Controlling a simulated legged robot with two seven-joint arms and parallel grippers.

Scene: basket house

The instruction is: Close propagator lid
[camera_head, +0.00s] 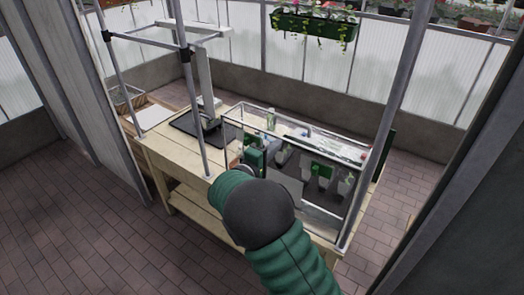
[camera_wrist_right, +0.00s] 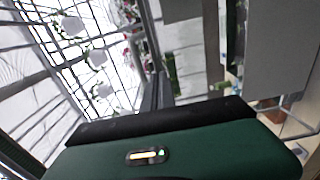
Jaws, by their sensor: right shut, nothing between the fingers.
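The propagator (camera_head: 347,213) is a clear-walled box with a thin pale frame on the wooden bench. Small plants and pale items show through its walls. I cannot tell the lid apart from the clear panels, or how far it stands open. My right arm, green with a black joint, rises from the bottom and covers the box's near left corner. My right gripper (camera_head: 254,159) seems to be the green part at that corner; its fingertips are unclear there. In the right wrist view, the gripper's narrow dark fingers (camera_wrist_right: 157,92) are together and empty. My left gripper is out of view.
The wooden bench (camera_head: 165,157) carries a black tray (camera_head: 185,124) and a basket (camera_head: 127,98) to the left. Metal posts stand beside the bench, one (camera_head: 388,120) close to the box's right end. A flower planter (camera_head: 312,26) hangs behind. Brick floor (camera_head: 80,215) is clear at left.

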